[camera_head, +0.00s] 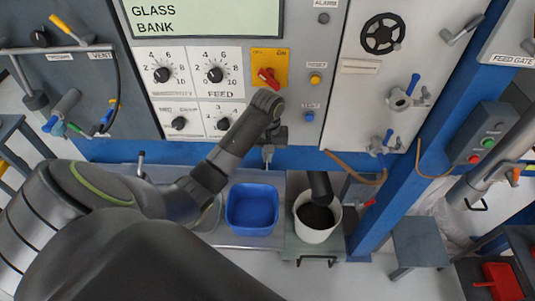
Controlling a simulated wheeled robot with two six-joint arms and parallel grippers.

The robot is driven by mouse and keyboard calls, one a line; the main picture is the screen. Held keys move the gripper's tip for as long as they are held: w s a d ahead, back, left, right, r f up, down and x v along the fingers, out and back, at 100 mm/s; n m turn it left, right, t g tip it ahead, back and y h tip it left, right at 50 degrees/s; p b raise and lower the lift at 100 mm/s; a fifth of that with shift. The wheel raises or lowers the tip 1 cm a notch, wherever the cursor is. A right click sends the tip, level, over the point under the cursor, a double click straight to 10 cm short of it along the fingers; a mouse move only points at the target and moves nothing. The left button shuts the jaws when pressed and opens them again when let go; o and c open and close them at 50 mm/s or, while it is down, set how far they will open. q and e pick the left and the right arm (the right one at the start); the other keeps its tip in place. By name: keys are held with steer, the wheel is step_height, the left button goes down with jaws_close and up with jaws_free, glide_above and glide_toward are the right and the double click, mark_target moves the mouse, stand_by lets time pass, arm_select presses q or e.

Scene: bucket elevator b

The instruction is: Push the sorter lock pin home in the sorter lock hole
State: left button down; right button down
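No label that reads as sorter lock is legible, so I cannot tell for certain which part is the sorter lock pin or its hole. My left gripper (268,157) points down in front of the blue beam, below the control panel and left of these fittings. It is small and dark, and its finger gap is unclear. My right gripper is not in view.
A blue bin (252,226) stands on a metal shelf below my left gripper. A white bucket (300,228) with dark contents is to its right, under a dark spout (319,187). A blue post (407,172) rises at right. A grey stool (420,238) stands beyond it.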

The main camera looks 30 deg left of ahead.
arm_select(q)
steer(key=shift+s+d, duration=0.3)
steer(key=shift+s, duration=0.2)
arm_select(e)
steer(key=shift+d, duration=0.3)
